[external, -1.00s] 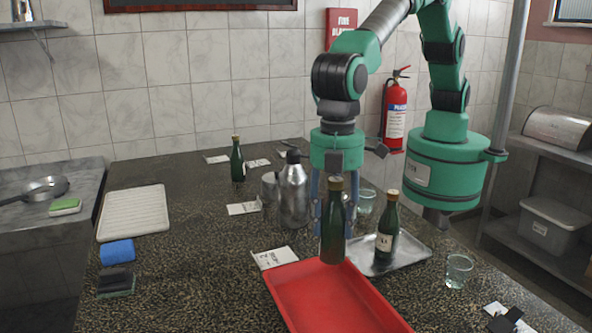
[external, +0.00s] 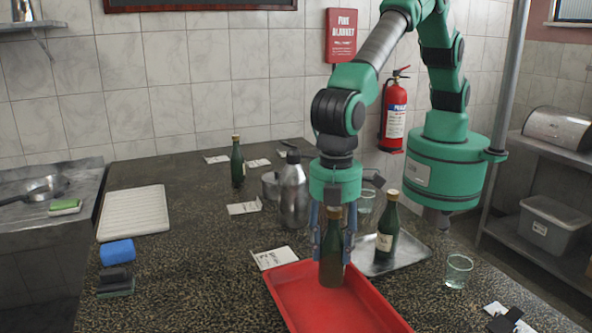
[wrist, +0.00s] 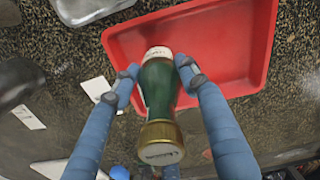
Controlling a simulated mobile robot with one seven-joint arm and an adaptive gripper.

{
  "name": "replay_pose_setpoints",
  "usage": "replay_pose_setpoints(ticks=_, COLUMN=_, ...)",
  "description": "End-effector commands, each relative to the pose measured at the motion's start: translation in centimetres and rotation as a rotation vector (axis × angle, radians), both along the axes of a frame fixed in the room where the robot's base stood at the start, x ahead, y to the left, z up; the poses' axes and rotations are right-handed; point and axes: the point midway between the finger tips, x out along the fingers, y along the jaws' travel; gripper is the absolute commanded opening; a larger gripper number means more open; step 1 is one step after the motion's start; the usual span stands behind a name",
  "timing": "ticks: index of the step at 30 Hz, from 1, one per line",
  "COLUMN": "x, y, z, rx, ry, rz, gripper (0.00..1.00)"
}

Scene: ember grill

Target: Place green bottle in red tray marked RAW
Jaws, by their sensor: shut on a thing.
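A green bottle (external: 331,262) with a gold cap is held upright in my gripper (external: 333,240). The bottle stands over the back part of the red tray (external: 340,306); I cannot tell whether its base touches the tray floor. In the wrist view, the blue fingers of my gripper (wrist: 160,82) are shut on both sides of the green bottle (wrist: 158,90), with the red tray (wrist: 250,50) beyond it. No RAW lettering is readable on the tray; a white card (external: 275,258) lies by its back left corner.
A second green bottle (external: 388,228) stands on a metal tray (external: 412,254) close on the right. A steel flask (external: 294,195) stands behind left. A third green bottle (external: 237,163) is farther back. A glass (external: 458,270) stands at right. A white board (external: 134,212) and blue sponge (external: 117,252) lie left.

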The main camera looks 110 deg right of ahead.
Motion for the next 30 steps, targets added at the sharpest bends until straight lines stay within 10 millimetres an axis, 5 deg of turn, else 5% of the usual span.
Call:
replay_pose_setpoints(ticks=15, x=0.0, y=0.0, z=-3.6, rx=0.0, ry=-0.001, rz=0.0, gripper=0.0)
replay_pose_setpoints(ticks=28, x=0.0, y=0.0, z=-3.9, rx=0.0, ry=-0.001, rz=0.0, gripper=0.0)
replay_pose_setpoints(ticks=29, x=0.0, y=0.0, z=-4.0, rx=0.0, ry=0.0, rz=0.0, gripper=0.48)
replay_pose_setpoints(ticks=30, x=0.0, y=0.0, z=-4.0, rx=0.0, ry=0.0, rz=0.0, gripper=0.56)
